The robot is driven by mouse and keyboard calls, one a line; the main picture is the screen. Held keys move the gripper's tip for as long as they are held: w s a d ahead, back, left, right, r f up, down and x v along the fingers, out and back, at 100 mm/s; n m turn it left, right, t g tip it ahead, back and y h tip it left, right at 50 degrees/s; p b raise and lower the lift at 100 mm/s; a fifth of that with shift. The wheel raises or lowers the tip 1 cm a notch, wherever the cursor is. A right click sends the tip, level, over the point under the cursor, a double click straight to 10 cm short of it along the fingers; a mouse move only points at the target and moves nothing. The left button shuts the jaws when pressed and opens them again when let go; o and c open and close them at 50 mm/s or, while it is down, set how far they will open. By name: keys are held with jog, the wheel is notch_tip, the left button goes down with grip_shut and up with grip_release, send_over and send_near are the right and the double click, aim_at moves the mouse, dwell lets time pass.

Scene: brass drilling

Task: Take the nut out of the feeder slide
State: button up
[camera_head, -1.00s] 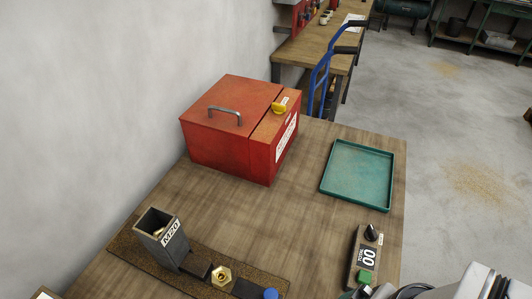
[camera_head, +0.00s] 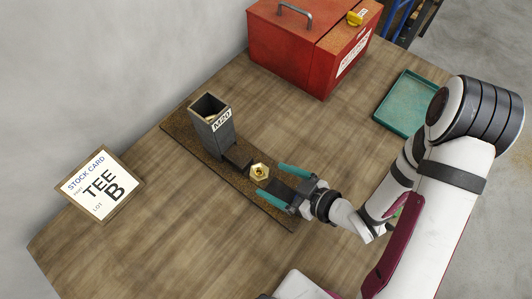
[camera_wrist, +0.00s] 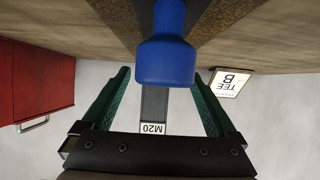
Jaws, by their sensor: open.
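A brass hexagonal nut (camera_head: 260,172) lies on the dark feeder slide, in front of the grey feeder hopper (camera_head: 213,128) labelled M20. The hopper holds brass-coloured parts. My gripper (camera_head: 270,178) is open and empty, its teal fingers pointing at the nut from the right, one finger on each side of the slide. In the wrist view a blue knob (camera_wrist: 165,60) appears between the open fingers (camera_wrist: 159,84). It hides the nut there. In the head view I cannot see the knob.
A red box (camera_head: 305,45) with a grey handle stands at the back. A teal tray (camera_head: 384,122) lies at the right, empty where visible. A stock card reading TEE B (camera_head: 98,185) stands at the left. The wooden table between hopper and red box is clear.

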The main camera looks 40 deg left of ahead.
aim_at(264, 175)
jog(key=x, duration=0.5)
grip_shut()
dwell(0.3)
